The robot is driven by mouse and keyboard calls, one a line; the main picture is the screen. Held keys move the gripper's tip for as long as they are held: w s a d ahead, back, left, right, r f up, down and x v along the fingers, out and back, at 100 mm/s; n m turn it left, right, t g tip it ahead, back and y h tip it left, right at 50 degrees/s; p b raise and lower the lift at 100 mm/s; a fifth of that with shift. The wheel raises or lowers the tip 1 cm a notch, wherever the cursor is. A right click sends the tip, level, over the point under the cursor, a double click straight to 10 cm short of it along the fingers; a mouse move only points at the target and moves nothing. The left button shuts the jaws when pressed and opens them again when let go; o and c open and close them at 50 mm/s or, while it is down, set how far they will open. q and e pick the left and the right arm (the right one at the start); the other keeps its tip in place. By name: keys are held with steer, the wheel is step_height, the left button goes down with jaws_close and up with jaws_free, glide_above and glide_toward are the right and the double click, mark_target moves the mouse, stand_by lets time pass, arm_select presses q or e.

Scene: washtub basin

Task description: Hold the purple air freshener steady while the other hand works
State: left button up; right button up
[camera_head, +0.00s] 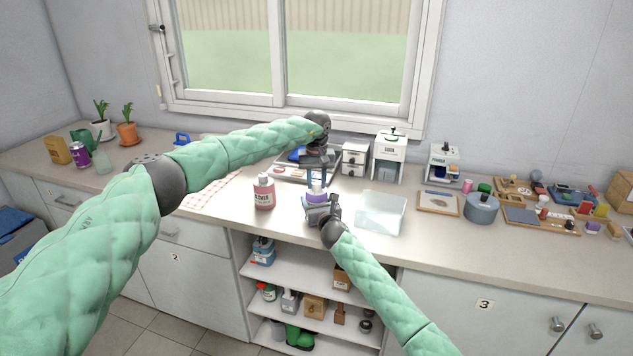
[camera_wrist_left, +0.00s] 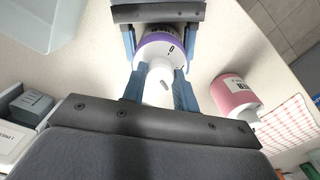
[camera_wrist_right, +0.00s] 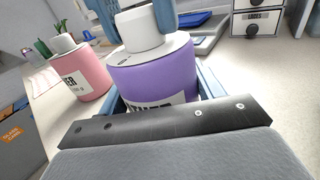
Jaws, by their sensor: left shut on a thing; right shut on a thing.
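The purple air freshener (camera_head: 314,197) stands upright near the counter's front, with a white cap on top. In the right wrist view its purple body (camera_wrist_right: 155,78) fills the middle, with a partly hidden label. My right gripper (camera_head: 322,212) is shut on the purple body, low down from the front. My left gripper (camera_head: 317,178) comes from above; in the left wrist view its blue fingers (camera_wrist_left: 160,92) are shut on the white cap (camera_wrist_left: 159,76). Whether the base touches the counter is hidden.
A pink bottle (camera_head: 264,192) stands close by on the left. A clear tub (camera_head: 380,212) stands close on the right. Small drawers (camera_head: 354,158) and white dispensers (camera_head: 388,157) stand behind. The counter's front edge and open shelves (camera_head: 290,280) are below.

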mark_target(316, 182)
arm_select(q)
steer(key=shift+a, duration=0.1)
arm_select(e)
steer(key=shift+f, duration=0.1)
arm_select(q)
steer(key=o, duration=1)
steer(key=shift+r, duration=0.1)
step_height(316, 182, up, 12)
steer(key=shift+w, duration=0.1)
arm_select(e)
steer(key=o, duration=1.2)
